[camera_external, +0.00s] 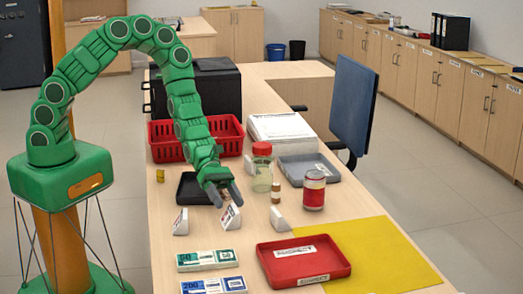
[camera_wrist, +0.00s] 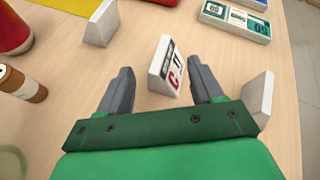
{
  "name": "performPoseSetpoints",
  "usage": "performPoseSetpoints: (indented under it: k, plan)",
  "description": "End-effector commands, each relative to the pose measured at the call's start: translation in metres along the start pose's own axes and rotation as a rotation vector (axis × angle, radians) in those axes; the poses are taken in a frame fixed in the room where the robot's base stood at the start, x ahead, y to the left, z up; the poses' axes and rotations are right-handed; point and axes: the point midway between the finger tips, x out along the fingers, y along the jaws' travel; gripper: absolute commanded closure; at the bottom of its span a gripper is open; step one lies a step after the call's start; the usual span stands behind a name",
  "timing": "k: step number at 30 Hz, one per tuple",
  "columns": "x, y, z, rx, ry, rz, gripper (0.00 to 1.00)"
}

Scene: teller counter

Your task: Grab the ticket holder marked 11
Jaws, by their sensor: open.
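The ticket holder marked 11 (camera_wrist: 166,68) is a small white wedge with a dark band and a red letter on its face. In the wrist view it stands upright just ahead of and between the fingertips of my gripper (camera_wrist: 159,64). The fingers are apart and empty. In the external view my gripper (camera_external: 227,193) is low over the counter, right by this holder (camera_external: 229,219). Two similar white holders stand on either side: one on the left (camera_external: 181,222) and one on the right (camera_external: 278,218). Their markings cannot be read.
A red-labelled can (camera_external: 314,191), a small brown-banded bottle (camera_external: 275,192) and a red-lidded jar (camera_external: 262,172) stand to the right. A black tray (camera_external: 187,190) lies behind my gripper. Banknote bundles (camera_external: 207,261) and a red tray (camera_external: 270,257) lie in front.

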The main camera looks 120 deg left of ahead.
Motion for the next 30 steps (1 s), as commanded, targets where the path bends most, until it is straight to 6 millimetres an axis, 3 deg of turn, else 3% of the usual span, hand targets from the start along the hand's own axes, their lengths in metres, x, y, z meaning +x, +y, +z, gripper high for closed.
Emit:
performPoseSetpoints:
  k: [8, 18, 30]
  plan:
    - [0.026, -0.001, 0.001, 0.001, -0.001, 0.0, 0.34]
    - [0.029, -0.001, 0.001, 0.0, -0.002, 0.0, 0.35]
    - [0.029, -0.001, 0.001, 0.0, -0.001, 0.0, 0.97]
